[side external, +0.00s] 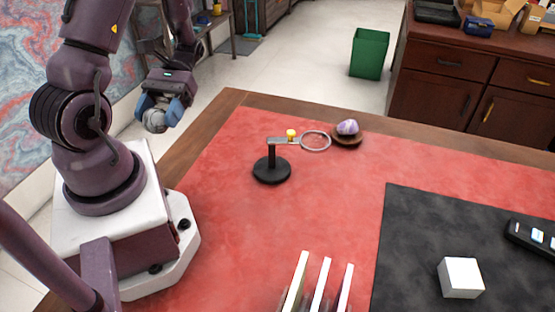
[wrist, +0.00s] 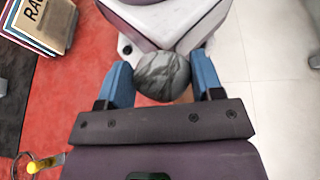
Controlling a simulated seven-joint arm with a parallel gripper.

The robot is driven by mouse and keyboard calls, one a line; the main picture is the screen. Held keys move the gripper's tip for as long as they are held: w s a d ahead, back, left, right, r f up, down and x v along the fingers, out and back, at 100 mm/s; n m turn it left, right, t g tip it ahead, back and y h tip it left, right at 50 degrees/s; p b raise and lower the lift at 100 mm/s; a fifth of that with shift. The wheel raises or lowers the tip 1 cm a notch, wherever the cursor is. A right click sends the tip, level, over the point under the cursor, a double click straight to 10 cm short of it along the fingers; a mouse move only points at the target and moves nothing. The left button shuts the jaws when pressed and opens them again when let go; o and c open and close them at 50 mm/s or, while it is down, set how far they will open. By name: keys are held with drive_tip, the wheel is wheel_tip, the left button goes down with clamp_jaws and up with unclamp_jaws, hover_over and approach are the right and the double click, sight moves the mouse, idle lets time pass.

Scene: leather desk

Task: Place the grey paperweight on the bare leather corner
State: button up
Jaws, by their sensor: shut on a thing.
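The grey paperweight is a round, marbled ball (side external: 154,120), held between the blue fingers of my gripper (side external: 160,112) in the side view. The wrist view shows the ball (wrist: 163,75) between both fingers, with my white base behind it. My gripper is shut on it, raised and off to the left of the desk's far left part. The red leather (side external: 235,150) covers much of the desk top inside a wooden border. Its far left corner (side external: 246,112) is bare.
A magnifier stand with a black base (side external: 271,170) and a ring (side external: 315,141) stands on the leather. A purple stone (side external: 347,127) sits in a brown dish (side external: 347,139). A black mat (side external: 415,235) holds a white cube (side external: 460,277) and a remote (side external: 533,238). Books (wrist: 45,22) stand at the front.

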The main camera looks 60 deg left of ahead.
drive_tip(key=w+d+r+n+t, duration=0.2)
drive_tip(key=w+r+n+t, duration=0.2)
drive_tip(key=w+n+t, duration=0.4)
drive_tip(key=w+d+r+n+t, duration=0.2)
drive_tip(key=w+r+n+t, duration=0.3)
drive_tip(key=n+t, duration=0.5)
wheel_tip(320, 180, down, 12)
drive_tip(key=w, duration=0.1)
drive_tip(key=shift+m+t+y, duration=0.3)
drive_tip(key=shift+m, duration=0.1)
drive_tip(key=w+a+f, duration=0.1)
drive_tip(key=w+f, duration=0.2)
drive_tip(key=w, duration=0.1)
drive_tip(key=w+a+f, duration=0.2)
drive_tip(key=w+f, duration=0.1)
drive_tip(key=w, duration=0.1)
drive_tip(key=w+a+f, duration=0.2)
drive_tip(key=w+f, duration=0.1)
drive_tip(key=w, duration=0.1)
drive_tip(key=shift+w+f, duration=0.25)
drive_tip(key=shift+w, duration=0.05)
drive_tip(key=shift+w+a+f, duration=0.1)
drive_tip(key=shift+w+f, duration=0.05)
drive_tip(key=shift+f, duration=0.75)
drive_tip(key=shift+w+f, duration=0.1)
drive_tip(key=shift+f, duration=0.8)
drive_tip(key=shift+f, duration=0.15)
